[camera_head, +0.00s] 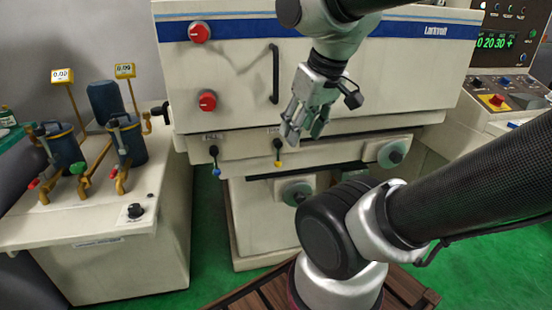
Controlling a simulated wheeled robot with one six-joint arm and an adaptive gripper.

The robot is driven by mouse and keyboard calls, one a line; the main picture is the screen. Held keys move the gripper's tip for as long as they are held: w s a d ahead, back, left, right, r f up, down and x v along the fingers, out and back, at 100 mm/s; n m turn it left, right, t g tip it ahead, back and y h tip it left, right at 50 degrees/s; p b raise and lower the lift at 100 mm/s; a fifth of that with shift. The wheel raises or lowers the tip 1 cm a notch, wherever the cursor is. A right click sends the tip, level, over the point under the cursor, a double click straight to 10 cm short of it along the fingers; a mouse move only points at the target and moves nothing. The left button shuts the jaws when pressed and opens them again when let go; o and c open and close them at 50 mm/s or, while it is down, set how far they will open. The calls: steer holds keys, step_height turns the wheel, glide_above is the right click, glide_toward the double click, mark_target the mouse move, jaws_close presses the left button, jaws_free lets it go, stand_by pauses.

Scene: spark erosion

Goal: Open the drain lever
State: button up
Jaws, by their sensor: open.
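Two small levers hang from the front ledge of the white machine. One has a black stem and blue tip (214,161). The other has a black stem and yellow tip (278,152). Both point downward. Small labels sit above them, too small to read surely, so I cannot tell for certain which is the drain lever. My gripper (304,133) is open and empty, fingers pointing down. In the picture it is just right of the yellow-tipped lever, apparently apart from it; the depth gap is hard to judge.
The white machine's front panel (240,95) carries a vertical black handle (275,74) and red knobs (208,101). Round grey knobs (391,154) sit lower right. A bench (130,265) with pumps and gauges stands at left, a control console (495,100) at right. The floor is green.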

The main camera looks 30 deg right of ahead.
steer(key=w+a+f+g, duration=0.1)
steer(key=f, duration=0.1)
steer(key=w+a+f+n+g, duration=0.2)
steer(key=f, duration=0.1)
steer(key=shift+a+f, duration=0.2)
steer(key=shift+f, duration=0.1)
jaws_close()
steer(key=w+a+f+n+h, duration=0.4)
steer(key=w+f+n+h, duration=0.6)
steer(key=w+n, duration=0.7)
step_height(320, 180, down, 3)
steer(key=shift+w+a+r+n, duration=0.15)
steer(key=shift+n, duration=0.25)
